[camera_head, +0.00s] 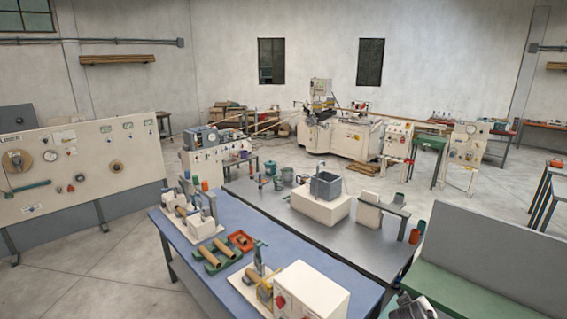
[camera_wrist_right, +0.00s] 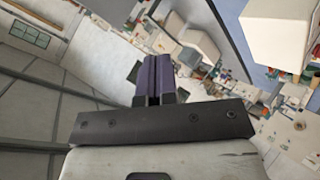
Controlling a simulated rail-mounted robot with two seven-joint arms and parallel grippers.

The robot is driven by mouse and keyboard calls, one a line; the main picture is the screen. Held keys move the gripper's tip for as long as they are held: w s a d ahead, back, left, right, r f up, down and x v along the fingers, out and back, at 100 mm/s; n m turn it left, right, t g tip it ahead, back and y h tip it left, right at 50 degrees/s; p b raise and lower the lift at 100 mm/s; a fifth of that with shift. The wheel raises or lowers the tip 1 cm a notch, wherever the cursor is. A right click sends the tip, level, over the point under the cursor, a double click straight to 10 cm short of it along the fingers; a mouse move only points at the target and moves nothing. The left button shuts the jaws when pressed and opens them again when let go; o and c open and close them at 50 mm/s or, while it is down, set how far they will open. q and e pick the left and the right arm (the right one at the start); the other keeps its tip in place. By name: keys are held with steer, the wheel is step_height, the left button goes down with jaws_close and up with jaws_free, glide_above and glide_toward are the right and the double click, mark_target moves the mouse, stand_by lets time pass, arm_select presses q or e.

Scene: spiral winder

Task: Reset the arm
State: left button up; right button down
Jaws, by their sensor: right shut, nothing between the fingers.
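My right gripper (camera_wrist_right: 153,78) shows in the right wrist view, its two purple-and-dark fingers together with nothing between them. It points into the open room, apart from any object. A dark part at the bottom edge of the head view (camera_head: 412,306) looks like part of my right arm, mostly cut off. My left gripper is not in view. The spiral winder (camera_head: 336,130), a cream machine with long rods, stands at the back of the room, far from me.
A blue-topped table (camera_head: 190,255) with cardboard tubes and small fixtures stands in front. Behind it is a grey table (camera_head: 290,222) with a sink block (camera_head: 322,198). A green bench with a grey back (camera_head: 490,235) is at right, a slanted panel (camera_head: 80,175) at left. Floor is clear between.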

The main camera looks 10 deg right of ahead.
steer(key=s+a+t+y, duration=0.2)
steer(key=s+a+y, duration=0.4)
steer(key=s+a, duration=1.1)
steer(key=s+f+g, duration=0.2)
steer(key=s+f, duration=0.3)
steer(key=s, duration=0.3)
steer(key=s+f+g, duration=0.2)
steer(key=s+f, duration=0.3)
steer(key=s, duration=0.4)
steer(key=s+f+g+y, duration=0.1)
steer(key=s+f, duration=0.3)
steer(key=s, duration=0.5)
steer(key=shift+a+f+g, duration=0.4)
steer(key=shift+g, duration=0.2)
